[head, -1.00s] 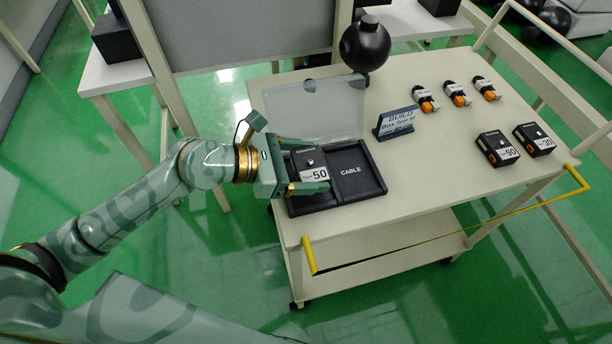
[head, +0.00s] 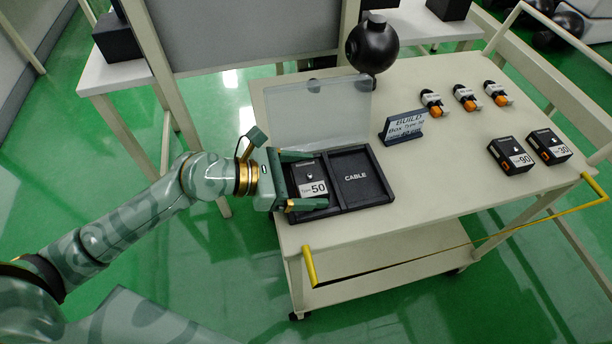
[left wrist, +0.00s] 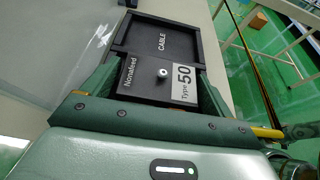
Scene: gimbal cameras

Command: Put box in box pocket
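The black box marked Type 50 (head: 310,174) sits low in the left pocket of the black two-pocket tray (head: 386,195). It also shows in the left wrist view (left wrist: 150,84), label facing up. The tray's right compartment, marked CABLE (head: 355,176), is empty. A clear lid (head: 318,110) stands raised behind the tray. My left gripper (head: 314,180) is at the Type 50 box, a finger on either side. Its fingers look slightly apart from the box, so it appears open. The tray floor under the box is hidden. My right gripper is not in view.
Two other black boxes, marked 90 (head: 511,154) and 30 (head: 549,147), lie at the cart's right. A BUILD sign (head: 402,126) stands behind the tray, with three orange-tipped items (head: 466,98) farther right. A black sphere (head: 372,46) stands at the back. The cart's front middle is clear.

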